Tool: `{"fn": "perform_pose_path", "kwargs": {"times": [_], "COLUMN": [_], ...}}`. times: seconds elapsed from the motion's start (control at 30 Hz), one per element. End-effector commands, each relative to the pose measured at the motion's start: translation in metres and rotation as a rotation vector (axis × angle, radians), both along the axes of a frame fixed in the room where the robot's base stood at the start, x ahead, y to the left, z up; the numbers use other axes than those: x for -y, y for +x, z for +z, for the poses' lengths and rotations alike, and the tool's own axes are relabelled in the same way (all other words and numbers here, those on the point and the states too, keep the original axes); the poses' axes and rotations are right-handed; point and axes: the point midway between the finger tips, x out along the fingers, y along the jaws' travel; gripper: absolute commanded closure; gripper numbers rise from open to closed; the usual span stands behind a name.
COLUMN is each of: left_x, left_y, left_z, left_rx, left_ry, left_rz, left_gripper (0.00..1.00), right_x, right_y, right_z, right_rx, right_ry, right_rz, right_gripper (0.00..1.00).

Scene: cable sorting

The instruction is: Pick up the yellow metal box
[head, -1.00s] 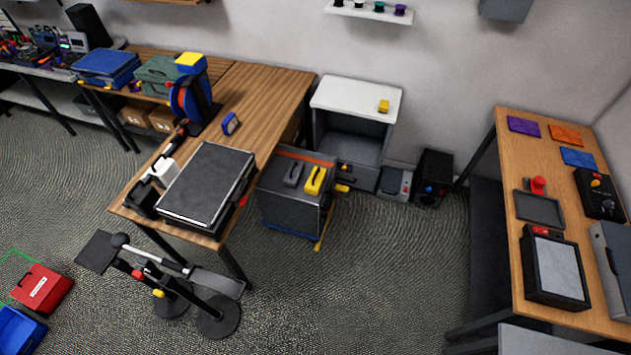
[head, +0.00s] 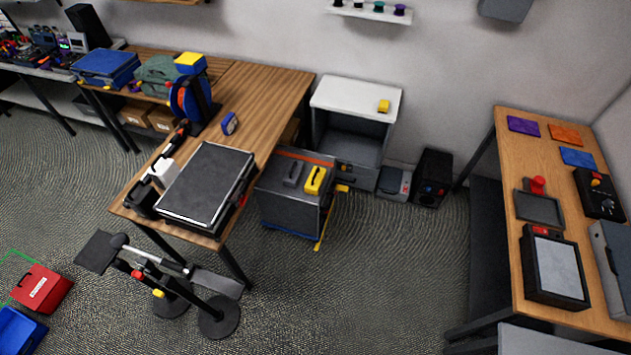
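Several yellow things are in the head view, and I cannot tell which is metal. A yellow-topped box (head: 190,60) is by the top of the blue and red reel on the wooden table. A small yellow block (head: 383,106) lies on the white cabinet. A yellow case with a dark handle (head: 315,180) lies on the grey cart, beside a similar grey case (head: 293,173). Neither of my grippers is in view.
A large black case (head: 207,185) lies on the wooden table's near end. A stand with round bases (head: 218,316) is on the floor before it. A second wooden table (head: 512,165) is at the right. The carpet (head: 390,270) between is clear.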

Motion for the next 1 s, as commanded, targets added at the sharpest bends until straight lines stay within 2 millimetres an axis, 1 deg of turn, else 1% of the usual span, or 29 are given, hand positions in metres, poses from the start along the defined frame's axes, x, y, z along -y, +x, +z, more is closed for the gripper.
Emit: {"fn": "perform_pose_path", "kwargs": {"times": [0.03, 0.07, 0.63, 1.0], "left_x": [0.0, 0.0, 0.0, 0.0], "left_y": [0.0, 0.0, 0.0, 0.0], "left_z": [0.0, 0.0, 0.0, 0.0], "left_rx": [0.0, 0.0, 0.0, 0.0], "left_ry": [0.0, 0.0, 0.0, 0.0], "left_rz": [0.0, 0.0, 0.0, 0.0], "left_gripper": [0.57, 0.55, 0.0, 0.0], "right_x": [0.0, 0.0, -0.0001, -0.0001], "right_y": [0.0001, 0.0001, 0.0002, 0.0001], "right_z": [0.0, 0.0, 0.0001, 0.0], "right_rx": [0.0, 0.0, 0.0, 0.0], "right_ry": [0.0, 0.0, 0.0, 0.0], "right_rz": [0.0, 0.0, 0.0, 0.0], "right_gripper": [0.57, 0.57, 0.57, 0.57]}}
